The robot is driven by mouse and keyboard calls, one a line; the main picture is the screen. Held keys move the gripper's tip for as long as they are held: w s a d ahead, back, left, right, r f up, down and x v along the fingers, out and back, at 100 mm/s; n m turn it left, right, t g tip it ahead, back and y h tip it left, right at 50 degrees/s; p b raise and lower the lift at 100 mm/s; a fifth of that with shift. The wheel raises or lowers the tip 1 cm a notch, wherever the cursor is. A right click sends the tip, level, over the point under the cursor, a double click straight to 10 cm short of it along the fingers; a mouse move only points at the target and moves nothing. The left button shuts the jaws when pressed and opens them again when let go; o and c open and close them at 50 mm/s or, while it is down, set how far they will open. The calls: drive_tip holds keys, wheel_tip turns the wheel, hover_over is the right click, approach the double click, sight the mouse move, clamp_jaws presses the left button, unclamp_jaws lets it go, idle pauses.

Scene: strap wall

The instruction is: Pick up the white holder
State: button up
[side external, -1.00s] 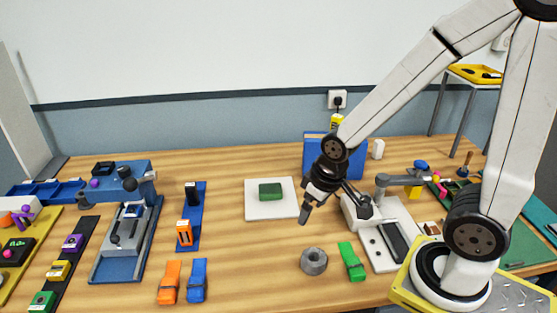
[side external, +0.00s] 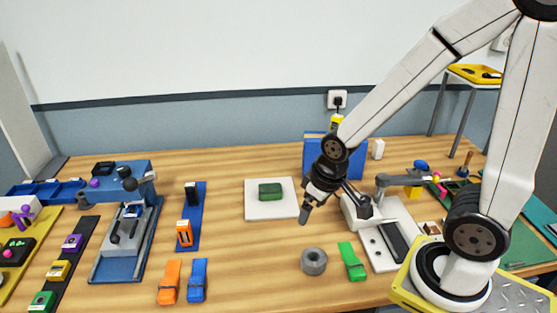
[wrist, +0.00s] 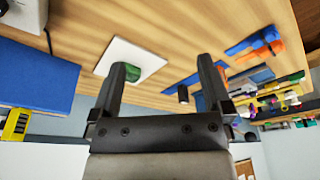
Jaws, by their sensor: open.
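My gripper (side external: 334,213) is open and empty above the middle of the table, tilted, with its jaws spread. In the wrist view my gripper (wrist: 164,70) shows nothing between its two black fingers. A small white upright block (side external: 377,148) stands at the back, just right of the blue box; I cannot tell for certain that it is the white holder. My gripper is apart from it, in front and to the left.
A white plate (side external: 256,210) with a green block (side external: 270,192) lies left of my gripper. The blue box (side external: 350,163) stands behind it. A grey ring (side external: 314,261), a green clip (side external: 351,262) and a white device (side external: 380,262) are in front. Bare table lies between plate and ring.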

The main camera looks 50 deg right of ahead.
drive_tip(key=shift+r, duration=0.15)
drive_tip(key=w+r+v, duration=0.1)
drive_tip(key=w+v, duration=0.1)
drive_tip(key=v, duration=0.8)
drive_tip(key=w+d+m+t+h, duration=0.1)
drive_tip(key=w+d+m+t, duration=0.15)
drive_tip(key=w+d, duration=0.7)
drive_tip(key=w+d+m+t+h, duration=0.1)
drive_tip(key=d+m+t+h, duration=0.15)
drive_tip(key=d, duration=1.15)
drive_tip(key=s+d+m+g+h, duration=0.15)
drive_tip(key=s+d+h, duration=0.25)
drive_tip(key=d, duration=0.8)
drive_tip(key=s+d+m+h, duration=0.3)
drive_tip(key=s+d+h, duration=0.15)
drive_tip(key=d, duration=0.75)
drive_tip(key=y, duration=0.1)
approach(379, 145)
drive_tip(key=w+d, duration=0.1)
drive_tip(key=d, duration=0.1)
drive_tip(key=shift+w+d+f+n, duration=0.1)
drive_tip(key=shift+d+f+n, duration=0.15)
drive_tip(key=shift+f, duration=0.4)
